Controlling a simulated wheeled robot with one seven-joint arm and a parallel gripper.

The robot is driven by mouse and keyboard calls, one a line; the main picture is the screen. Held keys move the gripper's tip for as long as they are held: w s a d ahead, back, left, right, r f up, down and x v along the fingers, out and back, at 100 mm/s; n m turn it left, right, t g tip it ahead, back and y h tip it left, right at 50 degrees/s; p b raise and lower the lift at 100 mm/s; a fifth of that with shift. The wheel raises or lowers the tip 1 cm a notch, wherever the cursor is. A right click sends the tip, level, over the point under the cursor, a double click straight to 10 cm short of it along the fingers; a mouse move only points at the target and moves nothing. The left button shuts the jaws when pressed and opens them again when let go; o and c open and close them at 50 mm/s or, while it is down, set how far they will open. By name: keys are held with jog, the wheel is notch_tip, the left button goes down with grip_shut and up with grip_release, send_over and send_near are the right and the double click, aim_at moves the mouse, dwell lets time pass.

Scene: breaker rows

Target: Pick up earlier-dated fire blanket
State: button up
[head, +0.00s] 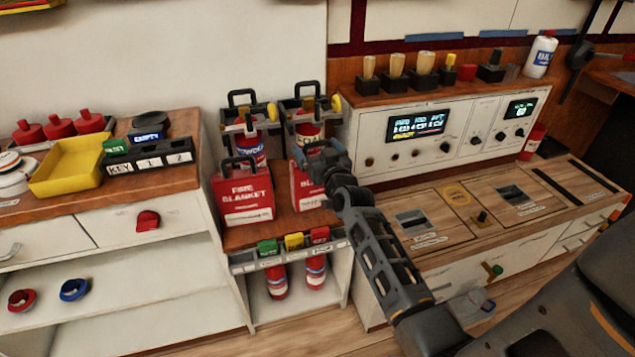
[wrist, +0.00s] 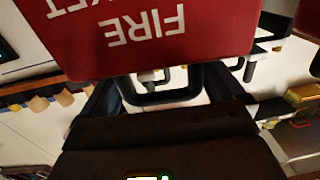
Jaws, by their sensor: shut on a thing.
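Two red fire blanket boxes with white lettering stand side by side on the wooden shelf top. The left fire blanket (head: 243,200) has a black loop handle and is clear of my gripper. My gripper (head: 321,158) is at the top of the right fire blanket (head: 305,192) and partly covers it. In the wrist view my gripper (wrist: 163,92) is shut on the black handle (wrist: 165,98) of the right fire blanket (wrist: 160,35), whose lettering appears upside down. The date print on both is too small to read. I cannot tell whether the right box touches the shelf.
Two black-handled racks with extinguishers (head: 250,150) stand behind the boxes. Coloured tags (head: 293,241) line the shelf front. A control panel (head: 430,125) rises to the right. A yellow tray (head: 72,165) and a key rack (head: 148,160) are on the left counter.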

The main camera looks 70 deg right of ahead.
jog(key=c, duration=0.4)
jog(key=shift+r, duration=0.1)
jog(key=shift+c, duration=0.7)
